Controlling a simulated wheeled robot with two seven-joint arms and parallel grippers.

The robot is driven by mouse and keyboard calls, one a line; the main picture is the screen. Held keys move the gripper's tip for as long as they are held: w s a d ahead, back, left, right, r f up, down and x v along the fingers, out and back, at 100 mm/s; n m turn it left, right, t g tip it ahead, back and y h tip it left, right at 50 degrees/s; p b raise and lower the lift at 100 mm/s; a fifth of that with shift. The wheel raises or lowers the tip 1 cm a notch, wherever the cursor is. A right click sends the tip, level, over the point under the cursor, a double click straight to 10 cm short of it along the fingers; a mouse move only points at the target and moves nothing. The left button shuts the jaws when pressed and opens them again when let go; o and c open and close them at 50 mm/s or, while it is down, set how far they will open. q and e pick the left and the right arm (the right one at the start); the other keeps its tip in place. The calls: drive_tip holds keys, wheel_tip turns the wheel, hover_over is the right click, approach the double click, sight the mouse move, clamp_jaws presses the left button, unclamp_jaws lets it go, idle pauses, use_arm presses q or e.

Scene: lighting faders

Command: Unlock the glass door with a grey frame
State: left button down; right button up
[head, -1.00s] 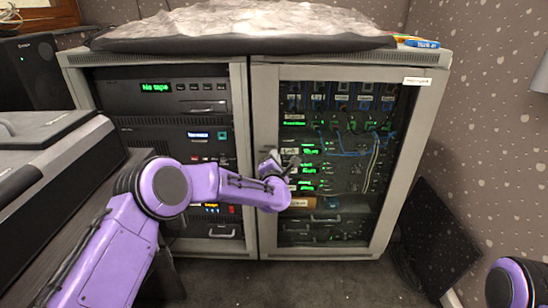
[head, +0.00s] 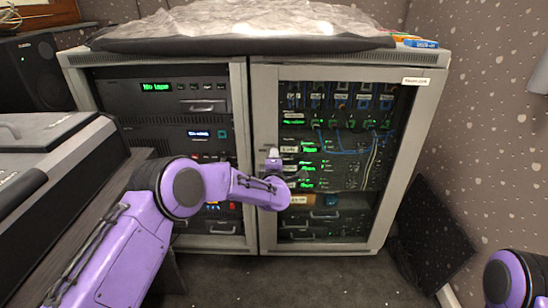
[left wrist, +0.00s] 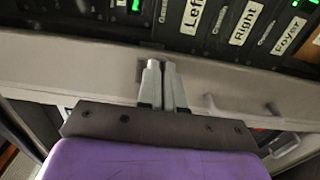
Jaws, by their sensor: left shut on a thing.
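The glass door (head: 264,110) with a grey frame is the right-hand door of the rack cabinet and looks closed. My left gripper (head: 274,156) is at the door's left frame edge, around mid-height. In the left wrist view its two grey fingers (left wrist: 163,78) are nearly together against the grey door frame (left wrist: 225,80), beside a dark recess. They are shut on a small part there, likely the lock, which the fingers hide. Only a purple part of my right arm shows at the lower right; its gripper is out of view.
Rack gear with lit green displays is behind the glass. An equipment rack (head: 160,90) stands left of the door. A grey console (head: 50,150) fills the left side. A dark panel (head: 440,235) leans at the right wall. Carpeted floor in front is clear.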

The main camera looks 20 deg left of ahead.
idle(0.4)
use_arm(q)
drive_tip(key=c, duration=1.3)
unclamp_jaws()
drive_tip(key=p+v, duration=0.1)
drive_tip(key=v, duration=0.9)
drive_tip(key=shift+s+d+p, duration=0.1)
drive_tip(key=shift+s+p, duration=0.2)
